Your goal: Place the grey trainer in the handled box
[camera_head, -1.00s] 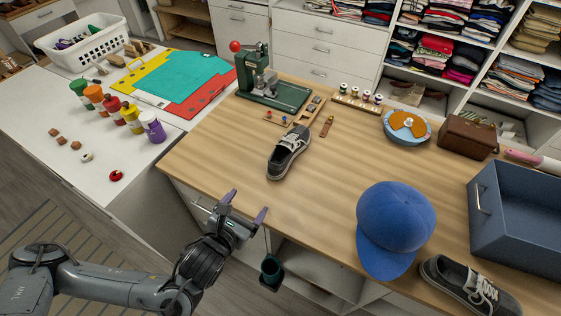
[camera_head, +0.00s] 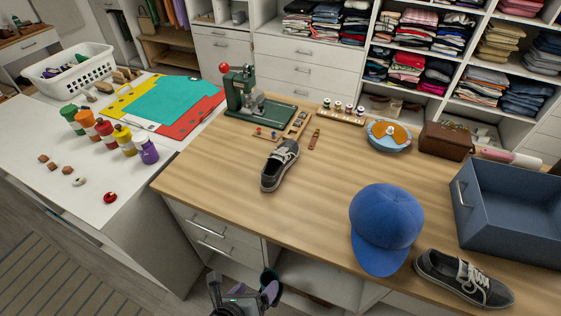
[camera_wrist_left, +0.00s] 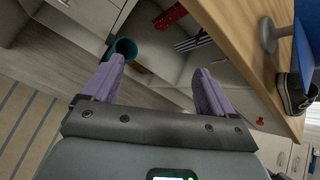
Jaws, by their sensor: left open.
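One dark grey trainer (camera_head: 280,165) with pale laces stands upright on the wooden table, left of its middle. A second dark grey trainer (camera_head: 463,280) lies at the front right edge, beside the blue cap. The handled box (camera_head: 510,238) is blue-grey, open-topped and empty where I can see in, with a metal handle on its left side; it stands at the right. My left gripper (camera_head: 242,288) is low in front of the table, open and empty, away from both trainers. In the left wrist view its purple fingers (camera_wrist_left: 154,78) are apart, and a shoe (camera_wrist_left: 292,94) shows at the right edge.
A blue cap (camera_head: 387,228) sits between the trainers. A green press (camera_head: 250,98), a round blue dish (camera_head: 388,135) and a brown case (camera_head: 446,140) stand farther back. Open shelving lies under the table's front edge, with a teal cup (camera_wrist_left: 124,48) there. The table's middle is clear.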

